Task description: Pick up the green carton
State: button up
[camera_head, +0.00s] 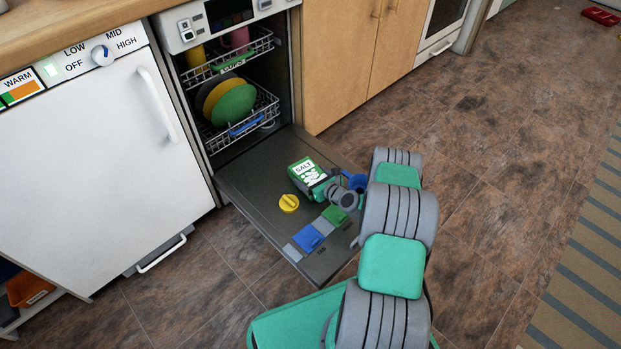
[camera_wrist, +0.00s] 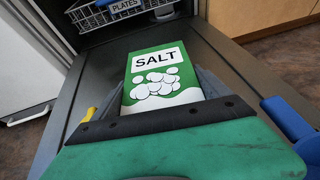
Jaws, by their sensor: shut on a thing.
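The green carton (camera_head: 307,173) has a white SALT label and a picture of white lumps. It is over the open dishwasher door (camera_head: 248,193). In the wrist view the carton (camera_wrist: 154,75) stands out between my fingers, its label facing the camera. My gripper (camera_head: 324,186) is shut on the carton, its fingers (camera_wrist: 165,98) at the carton's sides. The carton's lower part is hidden behind my gripper in the wrist view. I cannot tell whether it touches the door.
A yellow round cap (camera_head: 289,203) lies on the door left of my gripper. A blue funnel-like thing (camera_head: 357,182) is close on the right. A blue flap (camera_head: 308,238) is near the door's front edge. Dish racks (camera_head: 243,127) with plates stand behind. Open floor lies right.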

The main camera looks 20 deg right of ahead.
jog(key=w+d+r+p, duration=0.2)
jog(key=d+r+p, duration=0.1)
jog(key=d+r, duration=0.9)
jog(key=shift+w+d+p, duration=0.3)
jog(key=shift+d, duration=0.65)
